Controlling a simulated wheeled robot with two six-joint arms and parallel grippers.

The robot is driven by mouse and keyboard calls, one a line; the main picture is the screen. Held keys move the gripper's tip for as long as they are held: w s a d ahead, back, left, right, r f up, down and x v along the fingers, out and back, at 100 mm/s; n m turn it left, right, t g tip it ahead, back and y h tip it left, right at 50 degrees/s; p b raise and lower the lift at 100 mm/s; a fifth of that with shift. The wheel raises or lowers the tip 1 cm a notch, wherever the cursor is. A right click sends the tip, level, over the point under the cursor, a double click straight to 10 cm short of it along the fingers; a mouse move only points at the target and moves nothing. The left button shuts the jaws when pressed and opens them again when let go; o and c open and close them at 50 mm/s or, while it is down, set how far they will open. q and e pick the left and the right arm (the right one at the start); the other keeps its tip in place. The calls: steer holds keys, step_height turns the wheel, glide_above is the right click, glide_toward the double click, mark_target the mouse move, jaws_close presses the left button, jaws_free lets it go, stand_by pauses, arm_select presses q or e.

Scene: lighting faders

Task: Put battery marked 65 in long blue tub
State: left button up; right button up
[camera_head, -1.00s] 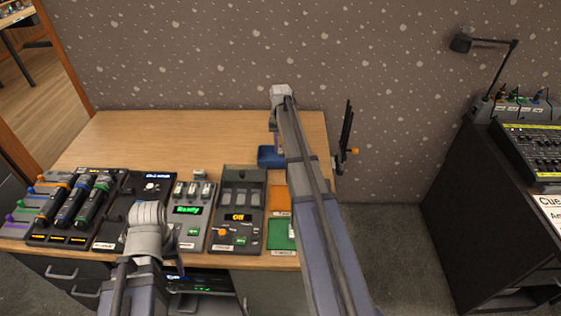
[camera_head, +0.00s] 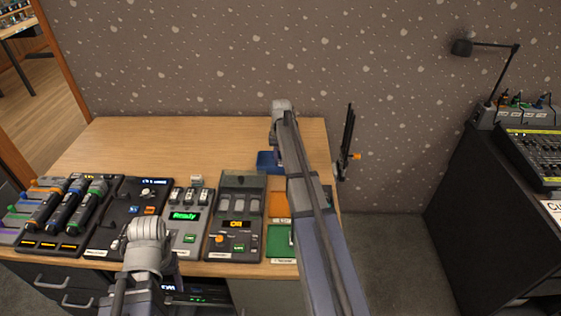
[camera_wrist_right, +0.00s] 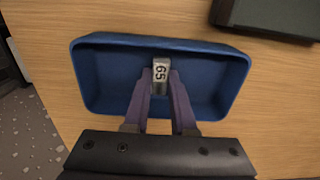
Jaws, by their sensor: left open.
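The long blue tub (camera_head: 267,160) sits on the desk toward its right side, under my right arm. In the right wrist view the tub (camera_wrist_right: 98,85) fills the middle. The silver battery marked 65 (camera_wrist_right: 160,74) is within the tub's outline, between the purple fingertips of my right gripper (camera_wrist_right: 161,82). The fingers press close on both its sides. Whether the battery touches the tub floor, I cannot tell. In the head view my right gripper (camera_head: 277,140) is over the tub, mostly hidden by its arm. My left gripper (camera_head: 148,235) is over the desk's front edge, away from the tub, its fingers mostly hidden.
Fader and control panels (camera_head: 182,215) line the desk's front, with orange (camera_head: 279,204) and green (camera_head: 279,242) trays at their right. A dark cabinet (camera_head: 480,220) with a mixer stands at the right.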

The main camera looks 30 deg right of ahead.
mark_target(279, 163)
steer(key=o, duration=0.4)
steer(key=shift+o, duration=0.2)
steer(key=shift+r, duration=0.1)
step_height(279, 163, up, 12)
steer(key=p, duration=1.2)
steer(key=s+a+n, duration=0.2)
steer(key=s+a, duration=0.3)
steer(key=a, duration=0.6)
steer(key=s+a+n, duration=0.2)
steer(key=s+a, duration=0.3)
steer(key=a, duration=0.6)
steer(key=s+a+n+h, duration=0.1)
steer(key=s+a+n, duration=0.5)
steer(key=s+a, duration=0.9)
steer(key=shift+s+r, duration=0.15)
steer(key=shift+s, duration=1.05)
